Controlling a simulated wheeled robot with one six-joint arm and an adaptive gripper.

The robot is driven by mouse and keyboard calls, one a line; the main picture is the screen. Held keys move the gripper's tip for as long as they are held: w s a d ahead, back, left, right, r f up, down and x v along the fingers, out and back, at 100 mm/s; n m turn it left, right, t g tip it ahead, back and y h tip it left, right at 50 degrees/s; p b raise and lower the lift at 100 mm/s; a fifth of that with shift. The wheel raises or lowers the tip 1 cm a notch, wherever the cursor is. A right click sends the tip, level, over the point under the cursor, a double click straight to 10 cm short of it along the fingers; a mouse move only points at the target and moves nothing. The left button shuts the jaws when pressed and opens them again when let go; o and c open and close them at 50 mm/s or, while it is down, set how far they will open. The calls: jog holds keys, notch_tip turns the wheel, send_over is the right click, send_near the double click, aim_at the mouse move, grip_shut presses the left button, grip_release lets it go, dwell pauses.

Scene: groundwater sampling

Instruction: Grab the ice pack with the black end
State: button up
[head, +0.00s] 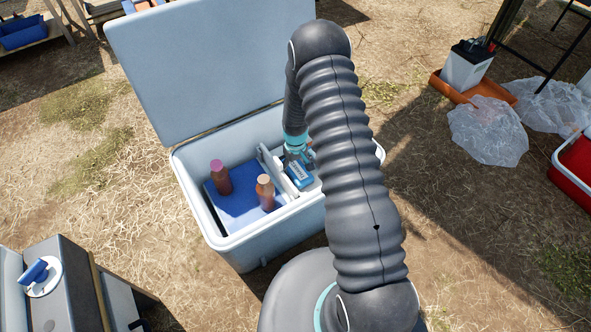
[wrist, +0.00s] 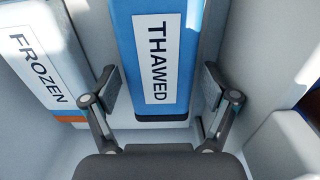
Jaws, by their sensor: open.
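The ice pack with the black end (wrist: 162,60) is blue with a white label reading THAWED. It stands in the middle of the wrist view, its black end towards me. My gripper (wrist: 160,88) is open, with one finger on each side of that pack near the black end. A second ice pack (wrist: 45,55) to the left has an orange end and a label reading FROZEN. In the head view my gripper (head: 299,156) is down inside the cooler's right compartment, just above a blue pack with a white label (head: 300,174). My arm hides part of that compartment.
The cooler (head: 262,226) has its lid (head: 205,70) open at the back. A pale divider (head: 276,172) splits it. The left compartment holds a purple-capped bottle (head: 221,178) and a tan-capped bottle (head: 265,192) on a blue surface. Cooler walls stand close around my gripper.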

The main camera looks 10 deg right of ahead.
jog(key=c, duration=1.2)
